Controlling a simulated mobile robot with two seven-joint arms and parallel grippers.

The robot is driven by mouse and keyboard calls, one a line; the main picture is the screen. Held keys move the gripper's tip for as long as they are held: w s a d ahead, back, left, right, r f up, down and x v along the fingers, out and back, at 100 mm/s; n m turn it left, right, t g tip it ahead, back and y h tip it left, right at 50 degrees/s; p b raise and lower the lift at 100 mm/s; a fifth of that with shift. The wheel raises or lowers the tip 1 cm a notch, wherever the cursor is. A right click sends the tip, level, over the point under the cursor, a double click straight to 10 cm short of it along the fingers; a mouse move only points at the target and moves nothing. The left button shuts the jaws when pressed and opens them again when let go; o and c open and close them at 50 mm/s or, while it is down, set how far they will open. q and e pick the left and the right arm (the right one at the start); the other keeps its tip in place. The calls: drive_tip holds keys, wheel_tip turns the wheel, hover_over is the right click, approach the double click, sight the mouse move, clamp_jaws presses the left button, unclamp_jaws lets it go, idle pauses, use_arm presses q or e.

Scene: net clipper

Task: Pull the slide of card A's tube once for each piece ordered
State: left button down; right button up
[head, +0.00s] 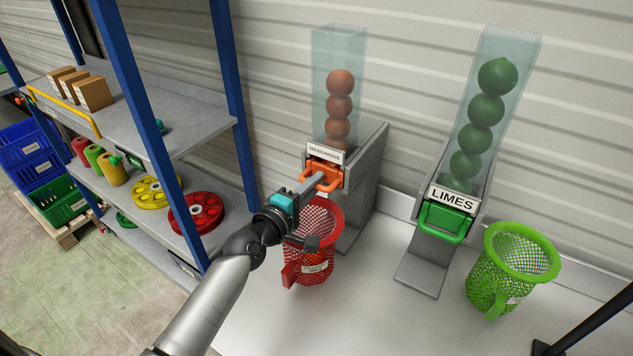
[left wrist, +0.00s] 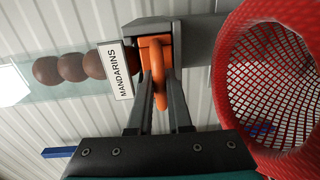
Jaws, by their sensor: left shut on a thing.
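The mandarins tube (head: 340,85) is clear and holds a stack of several orange-brown fruits above a MANDARINS label (head: 325,152). Its orange slide (head: 323,170) has a loop handle, which also shows in the left wrist view (left wrist: 157,65). My left gripper (head: 318,182) is shut on that handle, one finger on each side. The limes tube (head: 485,100) holds several green fruits above a LIMES label (head: 453,199) and a green slide (head: 444,222). I see no card that I can read as A. My right gripper is not in view.
A red net basket (head: 325,215) stands below the mandarins slide, partly hidden by my left gripper. A green net basket (head: 518,250) stands right of the limes dispenser on the white table (head: 370,310). A blue-framed shelf (head: 190,130) with wheels and canisters is at left.

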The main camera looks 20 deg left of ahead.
use_arm(q)
drive_tip(key=shift+s+a+f, duration=0.1)
drive_tip(key=shift+f, duration=0.05)
drive_tip(key=s+a, duration=0.1)
drive_tip(key=s, duration=0.9)
drive_tip(key=shift+s+a, duration=0.15)
drive_tip(key=shift+a, duration=0.05)
idle(0.7)
idle(0.5)
drive_tip(key=shift+w+d+f+p, duration=0.15)
drive_tip(key=shift+w+d, duration=0.1)
drive_tip(key=shift+w, duration=1.5)
drive_tip(key=shift+w+d+r+p, duration=0.1)
drive_tip(key=shift+w+d, duration=0.1)
drive_tip(key=shift+w, duration=1.55)
drive_tip(key=shift+w+d+f+p, duration=0.15)
drive_tip(key=shift+w+d, duration=0.1)
drive_tip(key=shift+w, duration=1.5)
drive_tip(key=shift+r, duration=0.1)
drive_tip(key=shift+s, duration=0.1)
